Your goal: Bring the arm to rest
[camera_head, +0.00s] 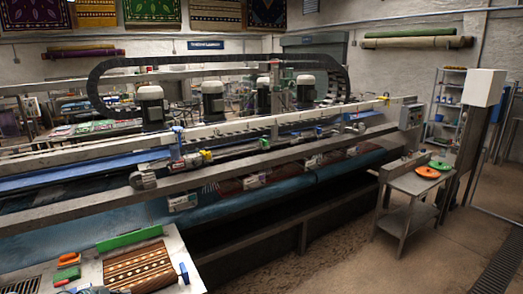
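Neither of my grippers can be made out in the head view, and no arm of mine is clearly seen. A small dark shape shows at the bottom edge near the lower left; it is too cut off to tell what it is. The long rug scrubber machine (235,140) fills the middle of the view, with several motors on its top and blue sheeting along its side.
A pale table (185,272) at lower left bears a patterned brown rug piece (139,266), a green strip (129,238) and orange-handled brushes. A metal side table (407,184) at right holds an orange disc (427,172) and a green disc (440,165). Floor at right front is clear.

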